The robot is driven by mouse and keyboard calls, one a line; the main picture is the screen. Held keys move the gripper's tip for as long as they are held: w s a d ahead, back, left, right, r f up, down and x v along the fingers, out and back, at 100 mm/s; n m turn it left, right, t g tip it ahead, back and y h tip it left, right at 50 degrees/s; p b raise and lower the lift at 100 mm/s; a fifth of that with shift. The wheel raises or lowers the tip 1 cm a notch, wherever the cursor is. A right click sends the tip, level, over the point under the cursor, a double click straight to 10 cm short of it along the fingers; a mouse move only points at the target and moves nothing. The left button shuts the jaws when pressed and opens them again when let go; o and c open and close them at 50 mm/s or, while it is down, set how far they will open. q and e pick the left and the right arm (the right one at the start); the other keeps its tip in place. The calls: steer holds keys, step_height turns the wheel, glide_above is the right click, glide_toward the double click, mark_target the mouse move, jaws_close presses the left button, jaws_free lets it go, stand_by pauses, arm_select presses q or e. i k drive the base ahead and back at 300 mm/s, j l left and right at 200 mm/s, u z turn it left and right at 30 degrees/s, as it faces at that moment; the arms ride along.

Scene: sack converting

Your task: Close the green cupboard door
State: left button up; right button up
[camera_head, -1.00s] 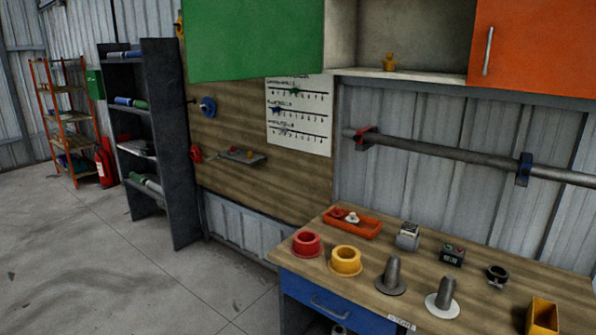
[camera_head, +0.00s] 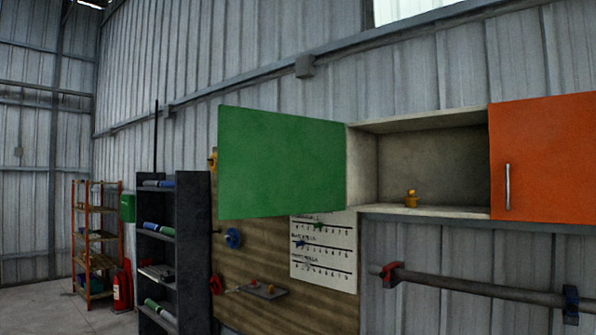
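The green cupboard door (camera_head: 281,163) stands wide open, swung out to the left of the wall cupboard (camera_head: 366,165). Its hinge side meets the cupboard's left wall. No handle shows on the face I see. The orange door (camera_head: 545,158) on the right is shut and has a vertical metal handle. Neither of my grippers is in view.
A grey pipe (camera_head: 470,286) in red and blue brackets runs below the cupboard. A wooden board with a white chart (camera_head: 323,250) and a small shelf (camera_head: 262,289) hangs below the green door. A dark shelf rack (camera_head: 190,250) stands left.

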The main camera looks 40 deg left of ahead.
mark_target(270, 163)
steer(key=j+z, duration=0.25)
steer(key=i+j+z, duration=0.1)
steer(key=z, duration=0.15)
steer(key=j+z, duration=0.4)
steer(key=j, duration=0.8)
steer(key=j+z, duration=0.1)
steer(key=j, duration=1.95)
steer(key=j+z, duration=0.15)
steer(key=j, duration=1.85)
steer(key=k, duration=0.1)
